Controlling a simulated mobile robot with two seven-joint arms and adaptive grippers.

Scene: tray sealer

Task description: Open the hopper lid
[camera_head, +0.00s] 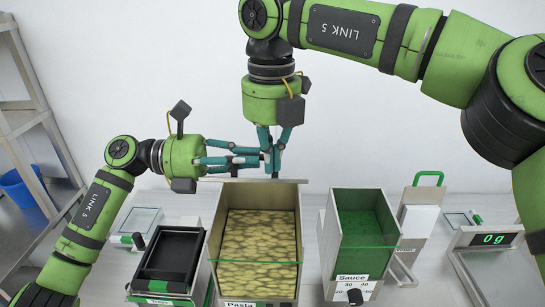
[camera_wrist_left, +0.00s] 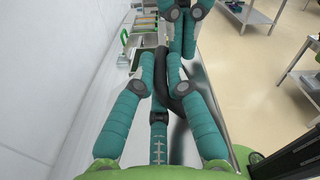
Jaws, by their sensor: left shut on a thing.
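The pasta hopper (camera_head: 212,245) stands open at the top in the head view, with patterned yellow-brown pasta inside. A beige upright panel (camera_head: 262,195) rises at its back edge; I cannot tell whether it is the lid or the back wall. My left gripper (camera_head: 268,161) comes in from the left above this back edge. In the left wrist view its teal fingers close around a dark curved bar (camera_wrist_left: 162,75). My right gripper (camera_head: 275,170) points down at the same spot, its fingers overlapping the left ones. Its opening is hidden by the overlap.
A sauce hopper (camera_head: 327,240) with green contents stands to the right. A scale reading 0g (camera_head: 492,240) is at the far right. A white wall (camera_head: 150,60) rises close behind the grippers.

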